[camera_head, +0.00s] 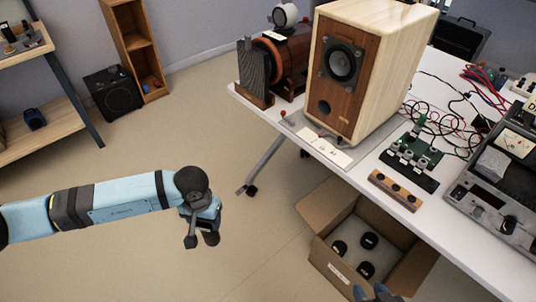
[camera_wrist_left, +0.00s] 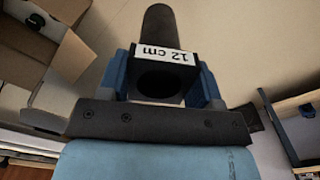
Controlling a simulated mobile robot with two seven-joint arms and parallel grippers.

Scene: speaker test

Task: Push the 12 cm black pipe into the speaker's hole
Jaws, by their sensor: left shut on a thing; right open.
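In the left wrist view the black pipe (camera_wrist_left: 158,28) has a white "12 cm" label and a square dark collar. My left gripper (camera_wrist_left: 162,78) is shut on this collar, a blue finger on either side. In the head view my left gripper (camera_head: 202,224) hangs over the floor, well left of the table and apart from the speaker; the pipe is hard to make out there. The wooden speaker (camera_head: 376,62) stands upright on the table, its round hole (camera_head: 324,108) low on the brown front and empty. My right gripper (camera_head: 372,293) is open at the bottom edge, mostly cut off.
A cardboard box (camera_head: 318,206) with 3 black round pieces stands below the table's front edge. The white table (camera_head: 262,104) also holds a wooden strip (camera_head: 396,190), a green circuit board (camera_head: 414,150), cables and a meter. The floor between my left gripper and the table is clear.

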